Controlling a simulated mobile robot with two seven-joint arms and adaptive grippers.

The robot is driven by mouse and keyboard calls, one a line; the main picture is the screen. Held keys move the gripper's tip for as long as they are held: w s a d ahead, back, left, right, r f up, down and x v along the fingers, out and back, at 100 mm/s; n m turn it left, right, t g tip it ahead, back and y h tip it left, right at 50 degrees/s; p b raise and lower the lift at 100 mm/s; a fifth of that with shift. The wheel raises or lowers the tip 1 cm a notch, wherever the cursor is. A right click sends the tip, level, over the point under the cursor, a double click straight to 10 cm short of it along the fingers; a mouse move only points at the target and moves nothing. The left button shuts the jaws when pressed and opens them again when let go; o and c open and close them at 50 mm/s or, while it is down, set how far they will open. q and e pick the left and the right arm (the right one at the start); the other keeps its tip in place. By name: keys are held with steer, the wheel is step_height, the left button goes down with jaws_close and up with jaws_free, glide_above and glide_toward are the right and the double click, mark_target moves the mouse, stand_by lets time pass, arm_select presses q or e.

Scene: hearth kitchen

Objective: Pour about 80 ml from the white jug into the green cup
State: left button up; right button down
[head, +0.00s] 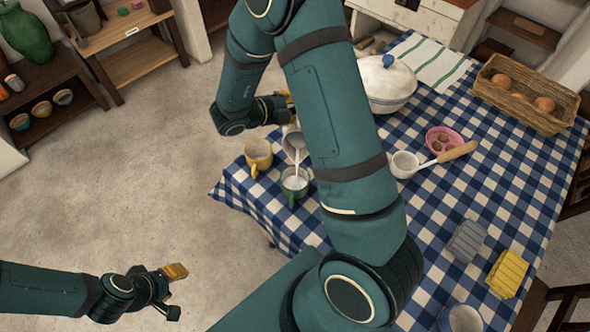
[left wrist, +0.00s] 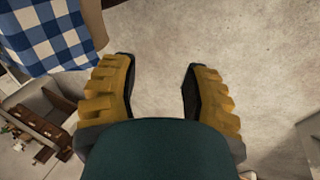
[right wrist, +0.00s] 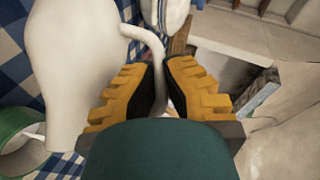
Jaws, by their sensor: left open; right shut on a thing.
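The white jug (head: 294,143) is tilted over the green cup (head: 296,186) in the head view, partly hidden by my right arm. A thin white stream runs from it into the cup, where white liquid shows. My right gripper (head: 287,100) is shut on the jug's handle. In the right wrist view the white jug (right wrist: 70,60) fills the left side, its handle between the fingers of the right gripper (right wrist: 160,85), and the green cup (right wrist: 18,135) shows at the left edge. My left gripper (head: 175,288) is open and empty over the floor; its spread fingers show in the left wrist view (left wrist: 156,80).
A yellow mug (head: 258,155) stands just left of the green cup on the checked tablecloth (head: 470,210). A white tureen (head: 386,88), a wooden-handled pan (head: 404,165), a pink bowl (head: 445,136) and a basket (head: 520,105) stand farther right. The floor around my left gripper is clear.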

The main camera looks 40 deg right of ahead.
steer(key=shift+w+d+f+y+p, duration=0.1)
steer(key=shift+w+d+y+p, duration=0.2)
steer(key=shift+y+p, duration=0.1)
steer(key=shift+f, duration=0.25)
steer(key=shift+w+d+f+n+g+y+p, duration=0.15)
steer(key=shift+d+f+n+g+y+p, duration=0.2)
steer(key=shift+p, duration=0.2)
arm_select(q)
steer(key=r, duration=0.1)
steer(key=w+r, duration=0.1)
steer(key=r, duration=0.1)
steer(key=shift+w+a+r, duration=0.1)
steer(key=shift+a+r, duration=0.05)
steer(key=shift+r, duration=0.1)
arm_select(e)
steer(key=shift+w+f+n+g, duration=0.1)
steer(key=shift+f+n+g, duration=0.15)
steer(key=shift+f, duration=0.1)
stand_by(0.3)
